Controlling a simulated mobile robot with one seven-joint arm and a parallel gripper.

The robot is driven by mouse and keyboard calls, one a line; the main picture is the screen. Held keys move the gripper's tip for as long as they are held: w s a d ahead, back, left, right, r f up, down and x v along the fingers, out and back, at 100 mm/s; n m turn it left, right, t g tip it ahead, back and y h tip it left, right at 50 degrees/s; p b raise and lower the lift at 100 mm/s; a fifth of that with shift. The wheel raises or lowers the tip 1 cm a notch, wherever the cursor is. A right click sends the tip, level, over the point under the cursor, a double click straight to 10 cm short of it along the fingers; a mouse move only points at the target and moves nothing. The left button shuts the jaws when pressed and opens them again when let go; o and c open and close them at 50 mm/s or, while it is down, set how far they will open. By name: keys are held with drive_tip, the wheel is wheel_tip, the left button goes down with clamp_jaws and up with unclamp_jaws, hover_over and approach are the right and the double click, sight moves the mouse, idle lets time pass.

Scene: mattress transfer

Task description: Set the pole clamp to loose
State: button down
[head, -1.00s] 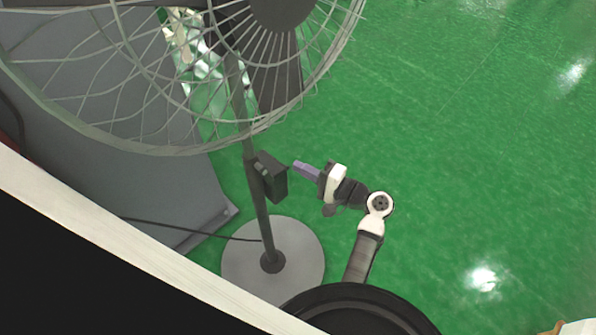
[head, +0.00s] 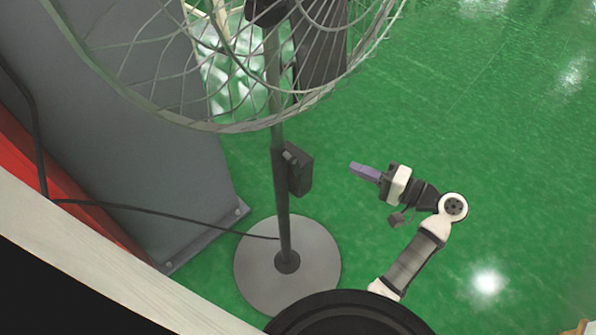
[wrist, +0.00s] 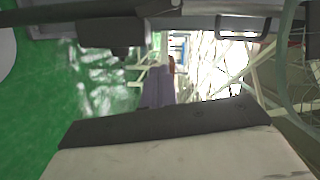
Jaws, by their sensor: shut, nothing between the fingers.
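The pole clamp (head: 299,172) is a dark box on the upright pole (head: 282,205) of a stand fan, with a small lighter piece at its upper left. Whether it is tight or loose cannot be told. My gripper (head: 353,166) has purple fingers, shut and empty. It is right of the clamp at about its height in the picture, with a clear gap between. In the wrist view the shut fingers (wrist: 157,88) point away from the camera. A dark box, apparently the clamp (wrist: 110,34), shows at the upper left there, off the fingertips.
The fan's wire cage (head: 225,125) hangs over the pole above the clamp. Its round grey base (head: 255,265) stands on the green floor, with a black cable (head: 150,212) running left. A grey panel (head: 150,130) stands at left. The floor at right is clear.

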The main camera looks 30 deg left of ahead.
sight(299, 171)
drive_tip(key=shift+s+a+f+p, duration=0.25)
drive_tip(key=shift+s+a+p, duration=0.15)
drive_tip(key=shift+a, duration=1.45)
drive_tip(key=shift+s+a+f+p, duration=0.25)
drive_tip(key=shift+s+a+p, duration=0.15)
drive_tip(key=shift+a, duration=1.45)
drive_tip(key=shift+s+a+f+p, duration=0.3)
drive_tip(key=shift+s+a, duration=0.15)
drive_tip(key=shift+a, duration=1.4)
drive_tip(key=shift+s+a+f+m+p, duration=0.1)
drive_tip(key=shift+s+a+m+p, duration=0.1)
drive_tip(key=shift+s+m+p, duration=0.75)
drive_tip(key=shift+a+f+m+y+p, duration=0.1)
drive_tip(key=shift+f+m+y+p, duration=0.2)
drive_tip(key=shift+p, duration=0.5)
drive_tip(key=shift+f, duration=0.15)
